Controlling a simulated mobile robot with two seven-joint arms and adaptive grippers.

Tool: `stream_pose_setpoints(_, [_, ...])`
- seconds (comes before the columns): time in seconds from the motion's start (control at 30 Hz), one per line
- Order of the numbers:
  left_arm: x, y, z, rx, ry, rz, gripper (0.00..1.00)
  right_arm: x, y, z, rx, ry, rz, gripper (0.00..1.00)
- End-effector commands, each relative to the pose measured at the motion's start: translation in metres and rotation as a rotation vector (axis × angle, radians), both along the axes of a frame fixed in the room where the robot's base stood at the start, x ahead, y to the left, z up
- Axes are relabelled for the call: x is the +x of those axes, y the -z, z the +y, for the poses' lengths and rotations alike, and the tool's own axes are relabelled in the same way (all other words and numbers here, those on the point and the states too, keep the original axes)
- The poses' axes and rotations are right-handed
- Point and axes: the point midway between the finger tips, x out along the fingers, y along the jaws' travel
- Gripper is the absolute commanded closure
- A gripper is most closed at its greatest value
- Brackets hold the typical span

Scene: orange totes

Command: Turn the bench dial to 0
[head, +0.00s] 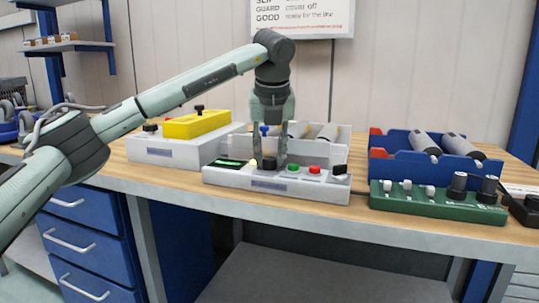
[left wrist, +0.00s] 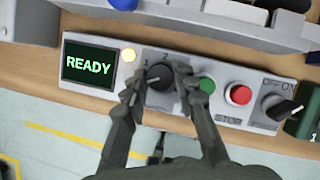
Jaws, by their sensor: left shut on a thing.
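The bench dial (left wrist: 159,76) is a round black knob on a light grey control panel (head: 222,176), with the marks 1 and 2 visible by it in the left wrist view. My left gripper (left wrist: 156,82) points down at the panel with one finger on each side of the dial, shut on it. In the head view my left gripper (head: 269,160) covers part of the dial. The mark for 0 cannot be made out. My right gripper is in neither view.
The panel also has a screen reading READY (left wrist: 88,66), a lit yellow lamp (left wrist: 129,55), a green button (left wrist: 206,85), a red button (left wrist: 238,95) and an ON/OFF knob (left wrist: 280,107). A yellow-topped box (head: 197,124) stands left; a green switch box (head: 437,204) stands right.

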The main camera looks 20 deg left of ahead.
Motion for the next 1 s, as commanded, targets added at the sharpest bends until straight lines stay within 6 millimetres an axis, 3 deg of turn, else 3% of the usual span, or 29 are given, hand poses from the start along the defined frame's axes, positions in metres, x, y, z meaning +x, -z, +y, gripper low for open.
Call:
stream_pose_setpoints(0.27, [0.000,0.000,0.000,-0.001,-0.001,0.000,1.00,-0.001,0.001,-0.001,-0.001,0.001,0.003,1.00])
stream_pose_setpoints(0.3, [0.000,0.000,0.000,-0.001,-0.001,0.000,0.68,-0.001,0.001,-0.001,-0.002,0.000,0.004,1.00])
stream_pose_setpoints(0.43, [0.000,0.000,0.000,-0.001,-0.001,0.000,0.52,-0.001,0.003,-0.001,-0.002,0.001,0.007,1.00])
stream_pose_setpoints(0.77, [-0.001,-0.002,0.000,0.000,0.000,-0.001,0.52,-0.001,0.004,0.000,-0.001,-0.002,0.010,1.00])
stream_pose_setpoints(1.0, [-0.013,-0.036,-0.006,-0.001,0.000,-0.005,0.52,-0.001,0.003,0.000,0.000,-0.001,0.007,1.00])
